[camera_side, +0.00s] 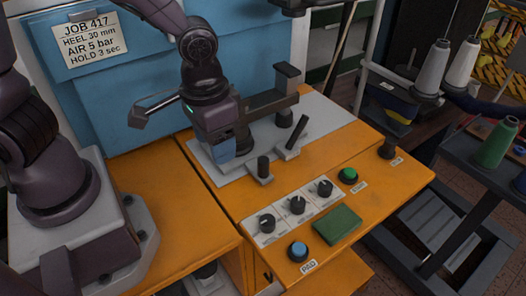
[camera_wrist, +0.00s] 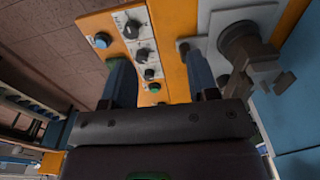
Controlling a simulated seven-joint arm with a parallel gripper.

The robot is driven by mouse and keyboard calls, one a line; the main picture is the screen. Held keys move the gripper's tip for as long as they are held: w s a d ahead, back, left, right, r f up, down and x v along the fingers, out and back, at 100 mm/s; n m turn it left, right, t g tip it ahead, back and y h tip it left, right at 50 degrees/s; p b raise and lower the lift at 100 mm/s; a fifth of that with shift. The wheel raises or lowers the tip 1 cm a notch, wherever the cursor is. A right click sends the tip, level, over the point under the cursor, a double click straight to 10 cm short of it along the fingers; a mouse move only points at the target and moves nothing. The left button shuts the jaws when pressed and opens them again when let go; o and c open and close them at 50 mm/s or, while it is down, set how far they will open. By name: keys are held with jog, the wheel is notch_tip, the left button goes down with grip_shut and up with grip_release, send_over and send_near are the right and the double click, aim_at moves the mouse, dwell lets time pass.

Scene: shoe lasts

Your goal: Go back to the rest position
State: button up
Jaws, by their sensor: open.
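My gripper (camera_side: 232,146) hangs fingers down over the left part of the grey machine plate (camera_side: 322,108) in the side view. In the wrist view its two blue-grey fingers stand well apart, with nothing held in the gap (camera_wrist: 160,72). The orange bench top and a row of knobs show beyond the fingers. The side view cannot show clearly how high the fingertips are above the plate.
A dark clamp frame (camera_side: 287,76) stands on the plate, close to my gripper's right. The orange bench carries several knobs (camera_side: 298,205), a green button (camera_side: 348,175), a blue button (camera_side: 298,250) and a green pad (camera_side: 337,225). Thread cones (camera_side: 432,67) stand at right.

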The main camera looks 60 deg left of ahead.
jog(key=s+a+r+t, duration=0.2)
jog(key=a+r, duration=0.1)
jog(key=r, duration=0.4)
jog(key=s+a+r+t, duration=0.3)
jog(key=a+r, duration=0.1)
jog(key=r, duration=0.4)
jog(key=shift+s+a+r, duration=0.15)
jog(key=shift+s+r, duration=0.1)
jog(key=shift+s, duration=0.1)
dwell(0.6)
